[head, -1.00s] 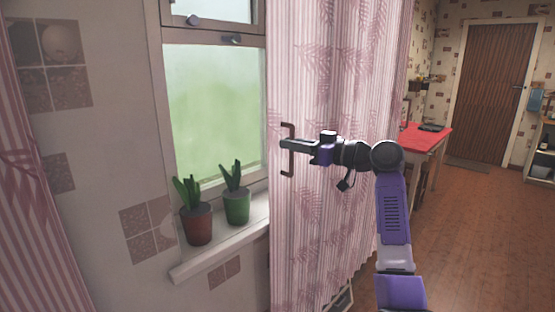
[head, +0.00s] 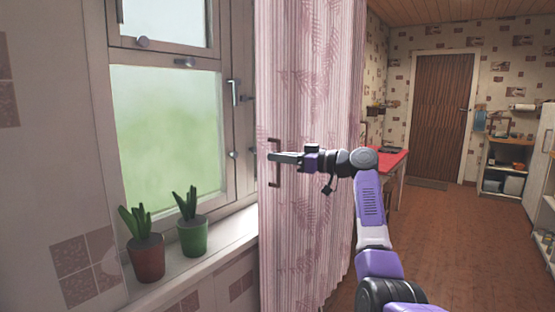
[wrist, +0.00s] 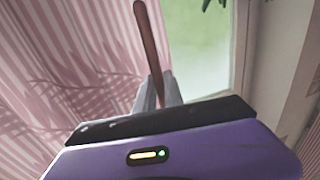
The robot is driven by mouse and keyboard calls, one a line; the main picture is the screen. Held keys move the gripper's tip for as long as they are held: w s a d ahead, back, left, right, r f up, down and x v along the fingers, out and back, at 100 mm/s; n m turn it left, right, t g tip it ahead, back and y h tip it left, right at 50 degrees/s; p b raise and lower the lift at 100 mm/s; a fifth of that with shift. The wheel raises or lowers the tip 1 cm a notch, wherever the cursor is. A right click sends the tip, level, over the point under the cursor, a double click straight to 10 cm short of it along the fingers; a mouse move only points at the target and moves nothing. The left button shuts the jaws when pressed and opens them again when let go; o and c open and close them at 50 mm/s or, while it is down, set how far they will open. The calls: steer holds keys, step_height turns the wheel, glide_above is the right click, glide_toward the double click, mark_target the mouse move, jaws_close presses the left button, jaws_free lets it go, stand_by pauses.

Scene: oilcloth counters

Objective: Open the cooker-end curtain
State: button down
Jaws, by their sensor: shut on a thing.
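The pink striped curtain (head: 315,95) with a leaf pattern hangs at the right part of the window in the head view. It also fills the left of the wrist view (wrist: 60,60). A dark brown upright handle (head: 277,178) is on its left edge. My gripper (head: 272,157) is shut on this handle. In the wrist view the handle (wrist: 148,45) stands between the two grey fingers (wrist: 158,92). The window glass (head: 170,130) left of the curtain is uncovered.
Two potted plants, one in a brown pot (head: 147,258) and one in a green pot (head: 192,238), stand on the window sill (head: 215,240). A red-topped table (head: 392,162) is behind the curtain. Wooden floor (head: 440,240) is clear at right, towards a brown door (head: 441,110).

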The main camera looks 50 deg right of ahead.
steer(key=c, duration=1.7)
jaws_free()
steer(key=s, duration=0.2)
steer(key=s+d, duration=0.1)
steer(key=s, duration=0.4)
steer(key=shift+s+d, duration=0.25)
steer(key=shift+s, duration=0.05)
